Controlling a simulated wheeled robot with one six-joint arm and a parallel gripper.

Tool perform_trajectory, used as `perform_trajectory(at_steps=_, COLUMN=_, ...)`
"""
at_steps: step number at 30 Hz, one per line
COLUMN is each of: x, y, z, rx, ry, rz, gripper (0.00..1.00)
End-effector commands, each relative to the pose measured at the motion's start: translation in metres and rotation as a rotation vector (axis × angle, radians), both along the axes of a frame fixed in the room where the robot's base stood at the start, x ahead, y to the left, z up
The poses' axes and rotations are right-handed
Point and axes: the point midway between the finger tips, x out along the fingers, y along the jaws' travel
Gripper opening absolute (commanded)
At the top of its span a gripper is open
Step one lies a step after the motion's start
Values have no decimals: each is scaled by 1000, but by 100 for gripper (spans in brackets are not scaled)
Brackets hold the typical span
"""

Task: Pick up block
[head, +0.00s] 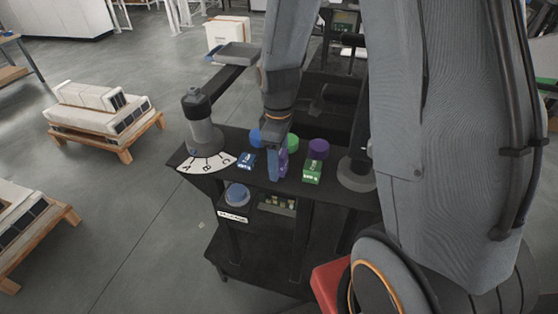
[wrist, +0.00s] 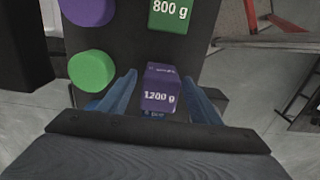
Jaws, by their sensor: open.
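A purple block (wrist: 160,88) marked "1200 g" stands between the two blue fingers of my gripper (wrist: 159,92) in the wrist view. The fingers are open, one on each side of the block, with a gap visible on the left. In the head view my gripper (head: 277,165) points down at the dark table, and the purple block (head: 284,162) is partly hidden by it. A green block (head: 312,172) stands to its right; in the wrist view it (wrist: 170,14) is marked "800 g". A blue block (head: 246,160) stands to the left.
Behind the blocks stand a blue cylinder (head: 256,137), a green cylinder (head: 292,142) and a purple cylinder (head: 318,149). A grey column device (head: 204,125) with a lettered white dial (head: 207,163) is at the table's left end. A round grey base (head: 355,176) is at the right.

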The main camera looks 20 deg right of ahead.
Motion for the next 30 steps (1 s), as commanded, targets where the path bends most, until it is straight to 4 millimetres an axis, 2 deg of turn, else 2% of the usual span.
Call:
perform_trajectory(at_steps=4, x=0, y=0, z=0, rx=0, ry=0, rz=-1, gripper=58)
perform_trajectory(at_steps=12, x=0, y=-1, z=0, rx=0, ry=0, rz=-2, gripper=12)
perform_trajectory(at_steps=15, x=0, y=-1, z=0, rx=0, ry=0, rz=-2, gripper=0)
perform_trajectory(at_steps=30, x=2, y=-1, z=6, rx=0, ry=-5, rz=-2, gripper=0)
